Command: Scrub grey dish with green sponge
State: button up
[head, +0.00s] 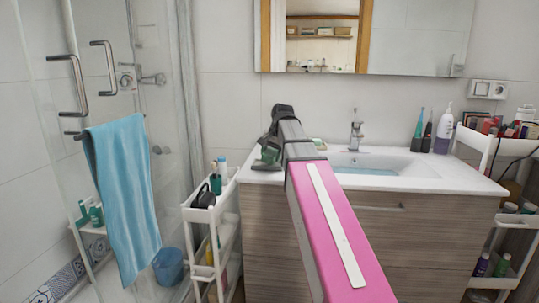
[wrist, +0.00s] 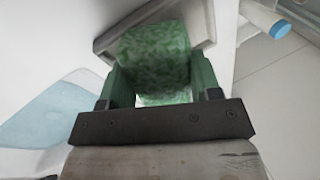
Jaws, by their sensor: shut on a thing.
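My gripper (wrist: 158,78) is shut on the green sponge (wrist: 155,50), which fills the space between its two fingers. In the head view the sponge (head: 269,153) is a small green patch under the end of my arm, at the left end of the white sink counter. The grey dish (head: 265,167) lies flat on the counter below it. In the wrist view the dish's grey rim (wrist: 112,38) shows beside and behind the sponge. The sponge is over the dish and hides most of it. I cannot tell whether they touch.
The sink basin (head: 365,168) with its faucet (head: 355,135) is right of the dish. A white cart (head: 211,215) with bottles stands left of the counter. A purple pump bottle (head: 443,130) stands at the counter's back right. A blue towel (head: 125,185) hangs at left.

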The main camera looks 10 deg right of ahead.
jog(key=shift+s+d, duration=0.15)
jog(key=shift+d, duration=0.25)
jog(key=shift+w+a, duration=0.2)
jog(key=shift+a, duration=0.35)
jog(key=shift+w+a, duration=0.2)
jog(key=shift+a, duration=0.35)
jog(key=shift+s+d, duration=0.25)
jog(key=shift+d, duration=0.35)
jog(key=shift+s+d+f, duration=0.1)
jog(key=shift+s+d, duration=0.05)
jog(key=shift+d, duration=0.35)
jog(key=shift+w+a, duration=0.2)
jog(key=shift+a, duration=0.35)
jog(key=shift+w+a, duration=0.2)
jog(key=shift+a, duration=0.35)
jog(key=shift+s+d+f, duration=0.1)
jog(key=shift+s+d, duration=0.1)
jog(key=shift+d, duration=0.4)
jog(key=shift+s+d+f, duration=0.1)
jog(key=shift+s+d, duration=0.1)
jog(key=shift+d, duration=0.35)
jog(key=shift+c, duration=0.2)
jog(key=shift+r, duration=3.6)
